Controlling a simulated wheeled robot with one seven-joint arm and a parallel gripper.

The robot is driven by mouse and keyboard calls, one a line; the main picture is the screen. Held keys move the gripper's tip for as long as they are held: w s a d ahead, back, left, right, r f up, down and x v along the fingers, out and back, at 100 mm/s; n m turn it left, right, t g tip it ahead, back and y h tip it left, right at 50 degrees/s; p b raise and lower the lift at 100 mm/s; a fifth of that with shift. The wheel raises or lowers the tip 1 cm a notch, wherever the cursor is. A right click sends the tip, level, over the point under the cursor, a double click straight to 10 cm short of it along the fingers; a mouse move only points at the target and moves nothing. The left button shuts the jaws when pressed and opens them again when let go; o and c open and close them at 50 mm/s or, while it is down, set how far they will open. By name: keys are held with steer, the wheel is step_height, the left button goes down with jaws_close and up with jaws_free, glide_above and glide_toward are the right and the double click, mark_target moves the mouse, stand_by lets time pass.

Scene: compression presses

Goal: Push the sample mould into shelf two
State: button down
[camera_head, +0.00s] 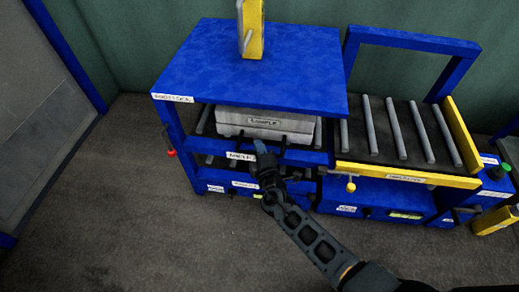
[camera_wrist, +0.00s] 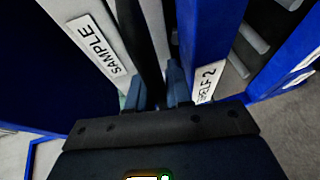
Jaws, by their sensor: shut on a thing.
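The sample mould (camera_head: 265,125) is a grey block with a "SAMPLE" label on its front. It sits level on the rollers in the upper bay of the blue rack, under the blue top. In the wrist view its label (camera_wrist: 97,46) is at the upper left. The shelf two label (camera_wrist: 209,82) is on the blue front bar; in the head view my gripper partly covers that bar. My gripper (camera_head: 262,148) is at the mould's lower front edge. In the wrist view its fingers (camera_wrist: 160,90) are close together around a dark part at the mould's front; the exact contact is hidden.
A yellow-edged roller table (camera_head: 384,130) with a blue frame adjoins the rack on the right. A red-tipped lever (camera_head: 170,152) sticks out at the rack's left. A yellow post (camera_head: 252,30) stands on the blue top (camera_head: 200,65). The floor (camera_head: 110,200) at left is clear.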

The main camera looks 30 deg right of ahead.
steer(key=w+a+b, duration=0.1)
steer(key=w+a, duration=0.1)
steer(key=a, duration=0.1)
steer(key=shift+w, duration=0.25)
steer(key=c, duration=1.4)
jaws_free()
steer(key=shift+s+d, duration=0.1)
steer(key=p+v, duration=0.1)
steer(key=v, duration=0.6)
steer(key=shift+s+p, duration=0.3)
steer(key=shift+s, duration=0.05)
